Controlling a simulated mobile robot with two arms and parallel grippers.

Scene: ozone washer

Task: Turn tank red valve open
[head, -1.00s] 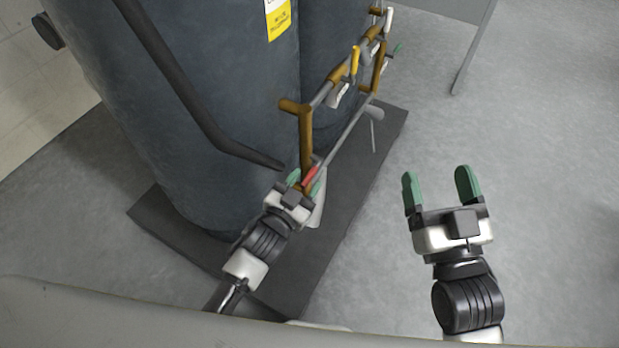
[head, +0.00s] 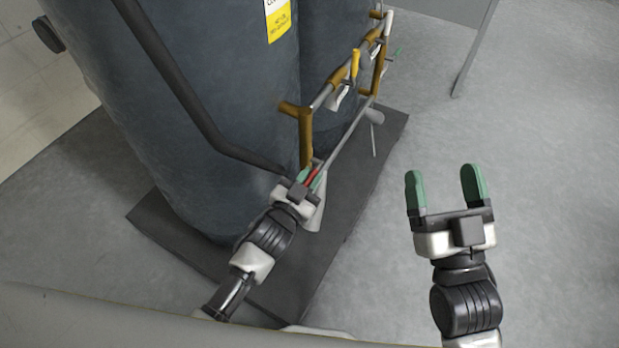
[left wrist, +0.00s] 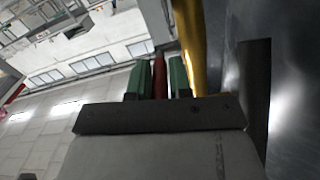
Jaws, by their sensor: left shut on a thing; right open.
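The red valve handle (head: 312,174) is at the lower end of the brass and grey pipework, beside the dark tank (head: 200,110). My left gripper (head: 309,178) is shut on the red handle, with a green finger on each side of it. In the left wrist view the red handle (left wrist: 159,75) stands between the two green fingers, beside a yellow-brown pipe (left wrist: 188,45). The valve body is mostly hidden by the gripper. My right gripper (head: 445,190) is open and empty, over the floor right of the tank.
A yellow handle (head: 355,64) and a small green handle (head: 397,53) are higher on the pipework (head: 306,135). A dark bent pipe (head: 190,100) runs down the tank front. The tank stands on a dark base slab (head: 330,230). The floor at right is clear.

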